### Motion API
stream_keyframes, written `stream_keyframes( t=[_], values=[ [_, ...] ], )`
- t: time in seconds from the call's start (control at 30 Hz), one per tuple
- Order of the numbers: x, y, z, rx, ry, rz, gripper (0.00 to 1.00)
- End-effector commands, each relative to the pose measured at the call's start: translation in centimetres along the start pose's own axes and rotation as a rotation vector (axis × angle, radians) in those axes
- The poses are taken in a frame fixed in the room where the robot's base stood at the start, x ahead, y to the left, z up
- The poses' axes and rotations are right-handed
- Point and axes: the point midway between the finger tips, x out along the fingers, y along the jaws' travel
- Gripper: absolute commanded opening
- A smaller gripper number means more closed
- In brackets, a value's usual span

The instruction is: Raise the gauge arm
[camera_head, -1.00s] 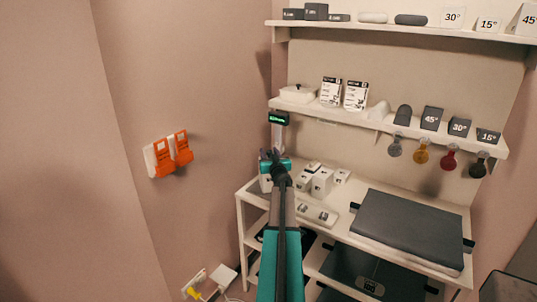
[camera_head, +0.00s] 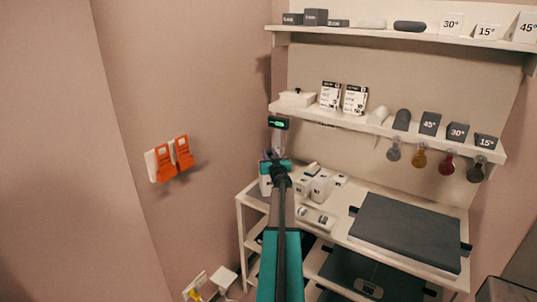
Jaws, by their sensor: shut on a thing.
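The gauge (camera_head: 278,123), a dark head with a small lit green display on a pale upright, stands at the left end of the white bench, below the shelf. My gripper (camera_head: 273,158) is at the lower part of this upright, with teal parts around it, and is shut on what looks like the gauge arm. My own wrist and arm hide most of the arm and the contact, so its exact height cannot be told.
Small white blocks (camera_head: 321,187) stand just right of my gripper, beside a small tray (camera_head: 316,217). A dark flat pad (camera_head: 408,232) covers the bench's right side. A shelf (camera_head: 345,121) overhangs the back. Orange clips (camera_head: 174,159) hang on the left wall.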

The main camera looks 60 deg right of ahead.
Motion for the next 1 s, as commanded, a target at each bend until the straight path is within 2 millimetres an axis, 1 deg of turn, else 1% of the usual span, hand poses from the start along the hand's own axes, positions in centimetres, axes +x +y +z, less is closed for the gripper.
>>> stream_keyframes(
  t=[0.03,0.6,0.73,1.0],
  values=[
    [0.0,0.0,-0.7,0.0,0.0,0.0,0.0],
    [0.0,0.0,-3.5,0.0,0.0,0.001,0.0],
    [0.0,0.0,-3.9,0.0,0.0,0.0,0.0],
    [0.0,0.0,-4.1,0.0,0.003,0.0,0.0]
  ],
)
